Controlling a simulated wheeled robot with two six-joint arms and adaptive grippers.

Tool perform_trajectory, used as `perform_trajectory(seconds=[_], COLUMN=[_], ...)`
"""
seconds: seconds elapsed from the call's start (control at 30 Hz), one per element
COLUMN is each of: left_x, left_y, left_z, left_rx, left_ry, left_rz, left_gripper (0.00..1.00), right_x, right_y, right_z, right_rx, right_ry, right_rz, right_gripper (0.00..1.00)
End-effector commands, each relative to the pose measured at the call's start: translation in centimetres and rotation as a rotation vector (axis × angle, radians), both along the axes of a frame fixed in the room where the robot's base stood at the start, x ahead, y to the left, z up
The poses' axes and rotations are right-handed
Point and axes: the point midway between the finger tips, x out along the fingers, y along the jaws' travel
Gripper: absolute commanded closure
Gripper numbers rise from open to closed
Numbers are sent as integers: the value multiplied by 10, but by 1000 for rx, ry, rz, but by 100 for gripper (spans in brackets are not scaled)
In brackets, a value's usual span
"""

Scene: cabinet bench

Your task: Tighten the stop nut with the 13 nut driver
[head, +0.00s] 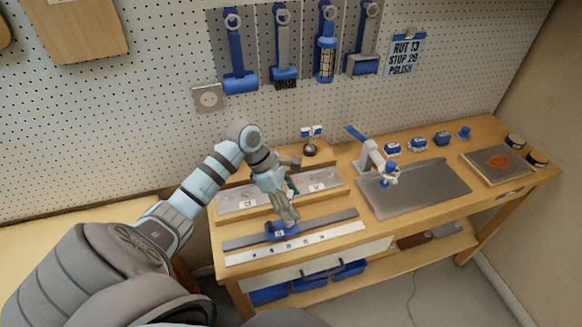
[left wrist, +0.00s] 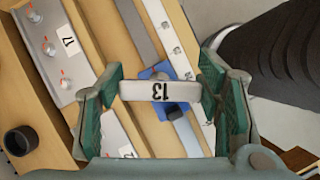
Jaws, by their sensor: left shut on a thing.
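My left gripper (head: 287,205) is over the front of the bench, its fingers pointing down at a blue stop (head: 279,231) on a grey rail. In the left wrist view my left gripper (left wrist: 161,93) is shut on a pale bar marked 13, the handle of the 13 nut driver (left wrist: 145,90). Its green pads press the bar's two ends. The blue stop (left wrist: 158,72) shows partly behind the handle. The handle hides the driver's lower end and the stop nut, so I cannot tell whether they touch. My right gripper is not in view.
A white scale (head: 310,241) runs along the bench front, before the grey rail (head: 333,218). Behind is a tool tray (head: 237,203); its 17 place shows in the wrist view (left wrist: 55,48). A grey mat (head: 430,187) lies right.

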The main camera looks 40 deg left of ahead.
Motion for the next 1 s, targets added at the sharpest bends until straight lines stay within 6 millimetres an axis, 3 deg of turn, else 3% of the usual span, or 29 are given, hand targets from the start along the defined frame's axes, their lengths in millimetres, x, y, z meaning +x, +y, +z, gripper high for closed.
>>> perform_trajectory(seconds=[1.0], left_x=[0], left_y=[0], left_z=[-13], left_rx=[0], left_ry=[0], left_rz=[-1], left_gripper=[84], right_x=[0], right_y=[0], right_z=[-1], right_rx=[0], right_ry=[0], right_rz=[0], right_gripper=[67])
